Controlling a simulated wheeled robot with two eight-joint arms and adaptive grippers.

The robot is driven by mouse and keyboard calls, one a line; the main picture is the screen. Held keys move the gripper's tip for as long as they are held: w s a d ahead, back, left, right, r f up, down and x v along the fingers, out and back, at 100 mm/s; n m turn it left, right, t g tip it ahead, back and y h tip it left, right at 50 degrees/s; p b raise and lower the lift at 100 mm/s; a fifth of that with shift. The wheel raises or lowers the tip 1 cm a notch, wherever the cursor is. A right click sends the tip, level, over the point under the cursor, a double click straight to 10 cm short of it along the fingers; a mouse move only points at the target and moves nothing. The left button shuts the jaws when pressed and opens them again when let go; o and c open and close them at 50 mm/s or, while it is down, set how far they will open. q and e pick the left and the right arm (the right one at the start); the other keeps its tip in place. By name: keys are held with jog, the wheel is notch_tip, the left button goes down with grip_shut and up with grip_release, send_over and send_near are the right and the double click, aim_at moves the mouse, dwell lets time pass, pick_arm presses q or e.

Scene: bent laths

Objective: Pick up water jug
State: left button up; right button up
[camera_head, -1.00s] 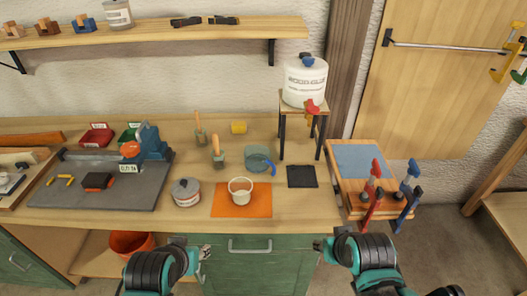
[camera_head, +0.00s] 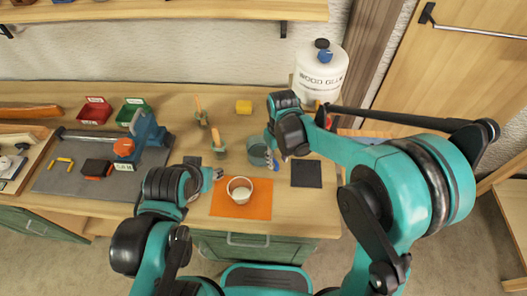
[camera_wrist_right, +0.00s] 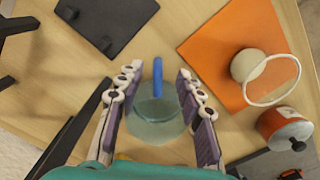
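The water jug (camera_head: 257,153) is a translucent grey-teal vessel with a blue handle, standing on the workbench (camera_head: 325,215). It also shows from above in the right wrist view (camera_wrist_right: 158,122), its handle pointing up the picture. My right gripper (camera_head: 276,148) is just over the jug's handle side. In the wrist view its two fingers (camera_wrist_right: 157,82) are apart, one on each side of the blue handle, with a gap to it. My left gripper (camera_head: 212,176) is low, left of the orange mat; its fingers are too small and covered to judge.
Brushes (camera_head: 217,141) and a yellow block (camera_head: 244,107) are behind. A glue container (camera_head: 320,68) stands at the back right.

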aim_at(277, 164)
jog(key=f+b, duration=0.2)
jog(key=f, duration=0.4)
jog(key=shift+w, duration=0.2)
jog(key=shift+r, duration=0.1)
grip_shut()
